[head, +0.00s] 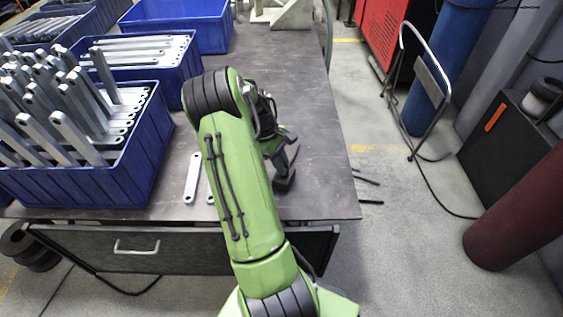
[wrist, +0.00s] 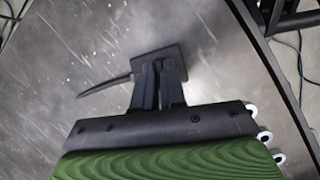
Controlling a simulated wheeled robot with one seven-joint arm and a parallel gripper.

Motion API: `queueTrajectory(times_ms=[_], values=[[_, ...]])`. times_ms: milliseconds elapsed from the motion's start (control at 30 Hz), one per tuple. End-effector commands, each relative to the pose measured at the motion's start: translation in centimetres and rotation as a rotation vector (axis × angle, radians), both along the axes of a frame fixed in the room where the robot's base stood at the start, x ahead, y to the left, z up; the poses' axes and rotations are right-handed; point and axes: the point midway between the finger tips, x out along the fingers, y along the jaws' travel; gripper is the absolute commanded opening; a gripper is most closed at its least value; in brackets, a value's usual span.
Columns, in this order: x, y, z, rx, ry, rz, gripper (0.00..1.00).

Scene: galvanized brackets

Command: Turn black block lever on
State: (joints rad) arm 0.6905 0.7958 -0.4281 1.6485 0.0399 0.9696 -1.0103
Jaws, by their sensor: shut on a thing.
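The black block lever is a small dark block (wrist: 163,54) standing on the grey metal tabletop, with a thin dark bar (wrist: 105,87) reaching out to its left in the wrist view. In the head view the block (head: 284,184) shows near the table's front right part, just below my gripper (head: 284,168). In the wrist view the two black fingers of my gripper (wrist: 160,68) are close together at the block and shut on it. The fingers hide part of it, and I cannot tell exactly which part they grip or the lever's setting.
Blue crates (head: 93,175) of galvanized brackets stand along the left of the table (head: 290,75). Loose flat brackets (head: 193,178) lie left of my arm. A grey drawer (head: 170,250) is under the front edge. The tabletop behind my arm is mostly clear.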

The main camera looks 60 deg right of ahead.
Motion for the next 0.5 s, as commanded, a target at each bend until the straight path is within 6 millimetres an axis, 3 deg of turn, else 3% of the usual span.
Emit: queueTrajectory(times_ms=[500], values=[[-0.13, -0.32, 0.23, 0.002, -0.001, -0.467, 0.0]])
